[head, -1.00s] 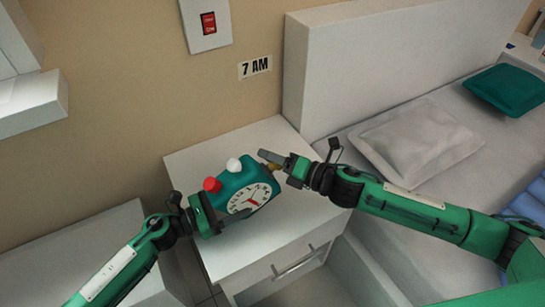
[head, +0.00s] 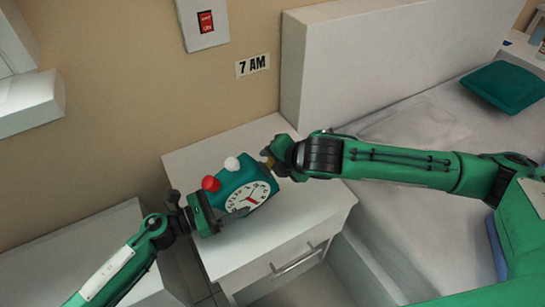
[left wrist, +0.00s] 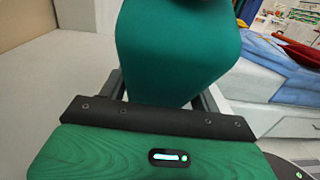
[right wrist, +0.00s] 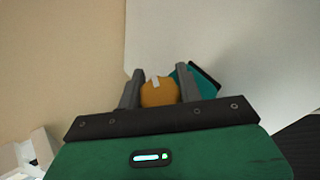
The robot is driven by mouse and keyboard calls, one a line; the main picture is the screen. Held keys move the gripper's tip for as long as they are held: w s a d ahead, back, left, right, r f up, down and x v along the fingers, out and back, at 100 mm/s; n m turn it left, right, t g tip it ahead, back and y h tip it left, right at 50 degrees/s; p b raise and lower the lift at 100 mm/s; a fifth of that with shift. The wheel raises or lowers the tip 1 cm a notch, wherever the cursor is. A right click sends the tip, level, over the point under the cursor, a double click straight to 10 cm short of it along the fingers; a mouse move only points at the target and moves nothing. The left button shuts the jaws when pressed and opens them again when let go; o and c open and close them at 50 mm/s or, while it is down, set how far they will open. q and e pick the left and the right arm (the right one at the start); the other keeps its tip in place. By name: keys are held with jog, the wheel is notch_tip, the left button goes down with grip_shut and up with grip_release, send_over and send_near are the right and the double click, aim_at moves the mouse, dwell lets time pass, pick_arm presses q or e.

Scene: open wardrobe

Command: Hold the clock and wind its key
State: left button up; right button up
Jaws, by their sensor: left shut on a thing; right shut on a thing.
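The teal clock (head: 238,182) has a white dial (head: 247,196), a red knob (head: 210,183) and a white knob (head: 232,163) on top. It is tilted over the white nightstand. My left gripper (head: 222,219) is shut on the clock's left side; the clock's teal body (left wrist: 175,50) fills the space between its fingers in the left wrist view. My right gripper (head: 271,160) is at the clock's right side, shut on the yellow-brown key (right wrist: 158,93), which shows between its fingers in the right wrist view. The key is mostly hidden in the head view.
The white nightstand (head: 300,225) is under the clock, with clear top around it. A bed (head: 400,210) with a tall headboard (head: 350,60) is to the right. A red switch (head: 206,22) and a "7 AM" sign (head: 252,65) are on the wall.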

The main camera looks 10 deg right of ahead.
jog(key=m+g+h, duration=0.1)
jog(key=g, duration=0.1)
jog(key=m+g+h, duration=0.2)
jog(key=shift+s+d+f+m+h, duration=0.2)
jog(key=shift+m+h, duration=0.1)
jog(key=m+g+h, duration=0.1)
jog(key=g, duration=0.1)
jog(key=s+m+g+h, duration=0.1)
jog(key=m+g, duration=0.1)
jog(key=g, duration=0.1)
jog(key=shift+d+f, duration=0.1)
jog(key=shift+d, duration=0.1)
jog(key=shift+g, duration=0.3)
jog(key=o, duration=1)
jog(key=r, duration=0.4)
jog(key=w+r, duration=0.1)
jog(key=r, duration=0.3)
jog(key=w+r, duration=0.1)
jog(key=r, duration=0.3)
jog(key=shift+a, duration=0.35)
jog(key=shift+f, duration=0.1)
